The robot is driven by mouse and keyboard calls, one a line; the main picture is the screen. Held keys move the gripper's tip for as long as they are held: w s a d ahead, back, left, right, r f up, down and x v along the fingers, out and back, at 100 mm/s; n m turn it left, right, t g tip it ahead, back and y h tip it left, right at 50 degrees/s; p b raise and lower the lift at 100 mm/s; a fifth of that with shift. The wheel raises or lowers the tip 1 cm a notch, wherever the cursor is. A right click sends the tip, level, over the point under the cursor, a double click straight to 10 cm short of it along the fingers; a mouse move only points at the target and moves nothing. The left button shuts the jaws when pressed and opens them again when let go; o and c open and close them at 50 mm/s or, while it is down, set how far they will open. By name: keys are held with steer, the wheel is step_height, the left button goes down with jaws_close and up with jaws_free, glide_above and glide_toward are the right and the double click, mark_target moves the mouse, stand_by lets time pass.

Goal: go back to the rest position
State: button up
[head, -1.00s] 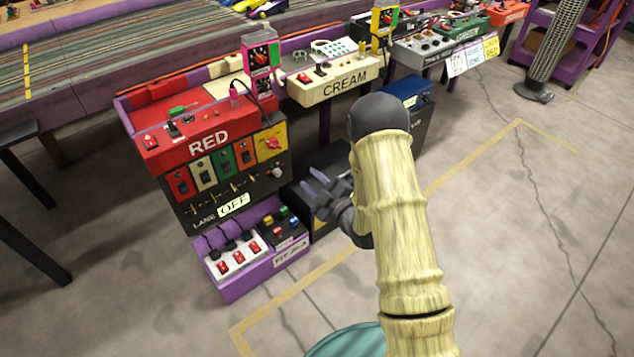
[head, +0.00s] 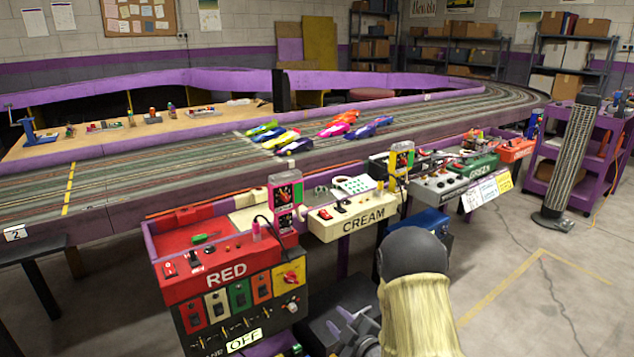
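My gripper (head: 345,318) is low in the head view, just right of the red control station (head: 228,272). Its fingers appear spread apart with nothing between them. The picture's bottom edge cuts off part of the hand. My pale, ribbed arm with its dark joint stands to the right of the gripper. I cannot tell how far the fingers are from the station's side; they look apart from it. The red station carries switches, knobs and an OFF label (head: 244,340).
The cream station (head: 358,222) and green station (head: 478,169) continue along the track. Several slot cars (head: 343,123) sit on the grey track. A dark pillar (head: 570,160) and purple cart (head: 555,188) stand at right. Concrete floor (head: 530,310) is clear at lower right.

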steer(key=s+d+r+m+g+h, duration=0.2)
steer(key=d+r+m+g+h, duration=0.1)
steer(key=d+m+h, duration=0.15)
steer(key=s+d+r+m+g+h, duration=0.1)
steer(key=s+d+r+m+g, duration=0.15)
steer(key=s, duration=0.45)
steer(key=s+d+r+m+g+h, duration=0.1)
steer(key=s+r+m+g, duration=0.2)
steer(key=s, duration=0.4)
steer(key=s+d+r+m+g+h, duration=0.1)
steer(key=s+m+g, duration=0.25)
steer(key=s, duration=0.35)
step_height(320, 180, up, 38)
steer(key=p, duration=3.8)
steer(key=shift+d+f+m+t, duration=0.2)
steer(key=shift+f+m+t, duration=0.1)
steer(key=shift+m, duration=0.15)
